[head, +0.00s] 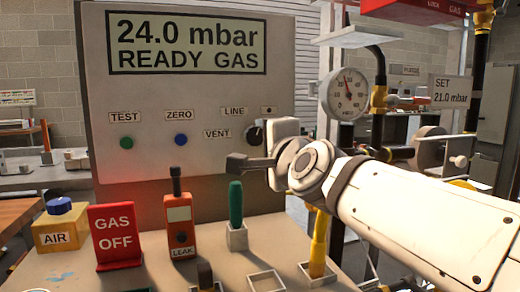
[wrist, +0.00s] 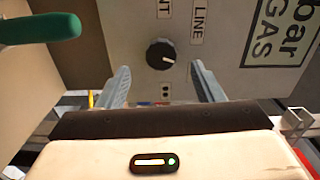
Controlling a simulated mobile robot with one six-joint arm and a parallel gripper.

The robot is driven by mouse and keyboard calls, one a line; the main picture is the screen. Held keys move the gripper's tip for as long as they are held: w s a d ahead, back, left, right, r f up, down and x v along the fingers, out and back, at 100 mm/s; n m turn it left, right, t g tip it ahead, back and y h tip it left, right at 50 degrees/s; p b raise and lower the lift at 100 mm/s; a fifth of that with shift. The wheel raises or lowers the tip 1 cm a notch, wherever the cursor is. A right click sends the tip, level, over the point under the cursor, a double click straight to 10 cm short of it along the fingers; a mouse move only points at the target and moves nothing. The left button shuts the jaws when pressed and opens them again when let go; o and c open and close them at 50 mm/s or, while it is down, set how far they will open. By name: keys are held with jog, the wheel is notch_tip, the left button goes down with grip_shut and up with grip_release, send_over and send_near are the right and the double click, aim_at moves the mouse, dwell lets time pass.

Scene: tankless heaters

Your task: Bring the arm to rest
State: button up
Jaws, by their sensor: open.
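My arm (head: 420,215) reaches in from the right in the head view. My gripper (head: 236,162) is in front of the lower right part of the grey panel (head: 180,90). In the wrist view my gripper (wrist: 160,68) has its two fingers wide apart with nothing between them. The black selector knob (wrist: 160,54) shows beyond the fingertips, apart from them. In the head view the knob (head: 254,134) is partly hidden behind my gripper, beside the VENT and LINE labels. The panel display (head: 188,47) reads 24.0 mbar READY GAS.
On the bench below stand a red GAS OFF sign (head: 115,237), an orange leak tester (head: 180,228), a green-handled tool (head: 236,208), a yellow AIR block (head: 60,228) and a yellow tool (head: 318,245). A pressure gauge (head: 345,94) and pipes stand behind my arm.

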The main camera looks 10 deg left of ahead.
jog(key=shift+v, duration=1.1)
jog(key=shift+d, duration=0.1)
